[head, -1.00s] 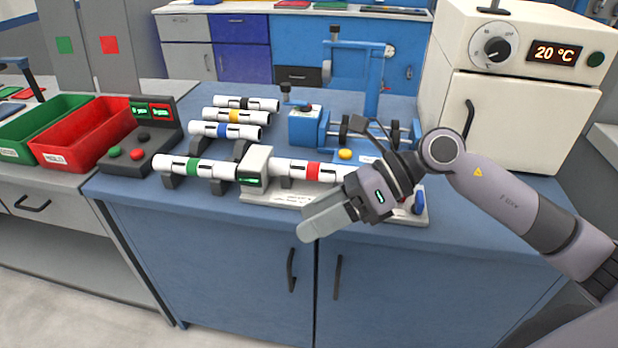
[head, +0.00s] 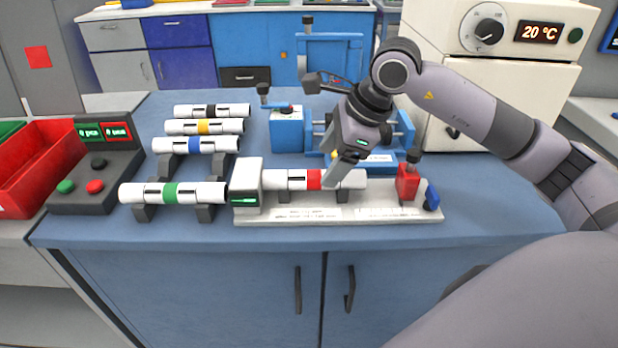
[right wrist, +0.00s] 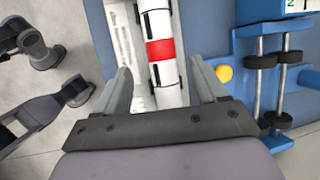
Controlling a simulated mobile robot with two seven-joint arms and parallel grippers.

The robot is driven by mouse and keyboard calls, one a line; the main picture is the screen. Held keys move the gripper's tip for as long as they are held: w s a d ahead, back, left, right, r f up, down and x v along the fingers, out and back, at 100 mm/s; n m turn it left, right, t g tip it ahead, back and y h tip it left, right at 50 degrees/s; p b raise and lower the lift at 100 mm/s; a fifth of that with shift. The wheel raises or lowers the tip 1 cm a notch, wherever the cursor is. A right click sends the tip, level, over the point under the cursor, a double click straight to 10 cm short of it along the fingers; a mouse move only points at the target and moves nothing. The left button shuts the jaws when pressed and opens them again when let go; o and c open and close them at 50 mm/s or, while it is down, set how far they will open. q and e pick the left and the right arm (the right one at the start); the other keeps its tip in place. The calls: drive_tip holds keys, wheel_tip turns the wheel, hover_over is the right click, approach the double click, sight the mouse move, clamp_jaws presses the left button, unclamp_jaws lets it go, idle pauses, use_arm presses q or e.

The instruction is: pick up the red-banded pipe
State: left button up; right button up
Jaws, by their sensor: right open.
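The red-banded pipe (head: 290,179), white with a red band and dark markings, lies level on a white fixture (head: 300,214) on the blue bench. Its left end meets a white block with a green display (head: 248,186). My right gripper (head: 336,180) is above the pipe's right part in the head view, with a finger covering some of it. In the right wrist view the two open fingers (right wrist: 165,88) stand on either side of the pipe (right wrist: 161,50), with nothing gripped.
The green-banded pipe (head: 170,193) lies left of the fixture on dark supports. Pipes with blue (head: 195,145), yellow (head: 203,127) and black (head: 211,110) bands lie behind it. A red clamp (head: 407,183) stands at the fixture's right end. A blue device (head: 287,130) stands behind.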

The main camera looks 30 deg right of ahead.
sight(321, 173)
drive_tip(key=x, duration=0.5)
drive_tip(key=shift+d+f, duration=0.1)
drive_tip(key=shift+w, duration=0.1)
drive_tip(key=c, duration=1.3)
drive_tip(key=shift+o, duration=0.2)
drive_tip(key=shift+s+d+r, duration=0.25)
drive_tip(key=shift+s+r, duration=0.1)
drive_tip(key=shift+r, duration=0.1)
drive_tip(key=s+d+r+b, duration=0.3)
drive_tip(key=s+d+r, duration=0.4)
drive_tip(key=s, duration=0.4)
